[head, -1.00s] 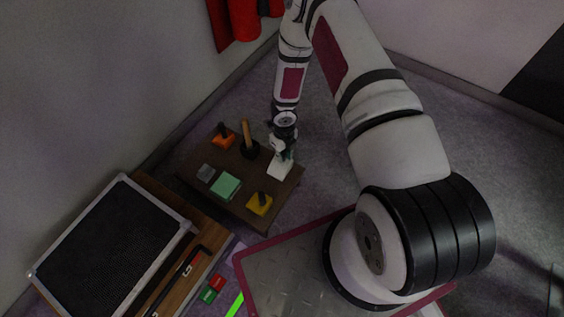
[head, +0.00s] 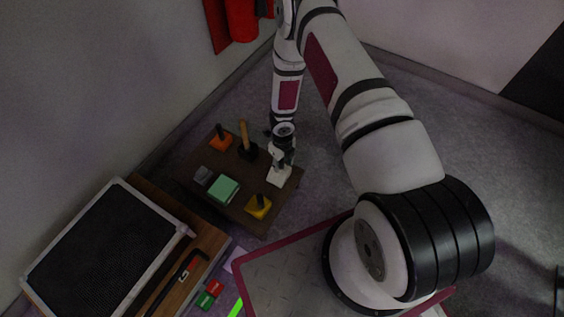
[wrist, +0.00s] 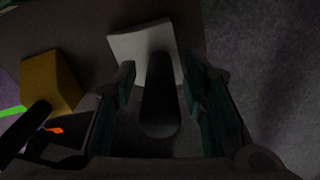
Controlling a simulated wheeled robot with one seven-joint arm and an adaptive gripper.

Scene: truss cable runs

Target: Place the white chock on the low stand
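The white chock (head: 278,177) is a pale block with a dark upright handle. It is over the right end of the low stand (head: 240,221), a dark brown board, and appears to rest on it. In the wrist view the white chock (wrist: 146,46) is near the stand's edge, and its dark handle (wrist: 160,100) stands between my fingers. My gripper (wrist: 158,85) is open around the handle, with a narrow gap showing on each side. In the head view my gripper (head: 281,156) is directly above the chock and partly hides it.
The stand also carries a yellow chock (head: 257,208), a green block (head: 223,189), a grey block (head: 203,175), an orange chock (head: 221,142) and a black piece with a wooden handle (head: 247,150). A black-topped case (head: 105,245) lies at left.

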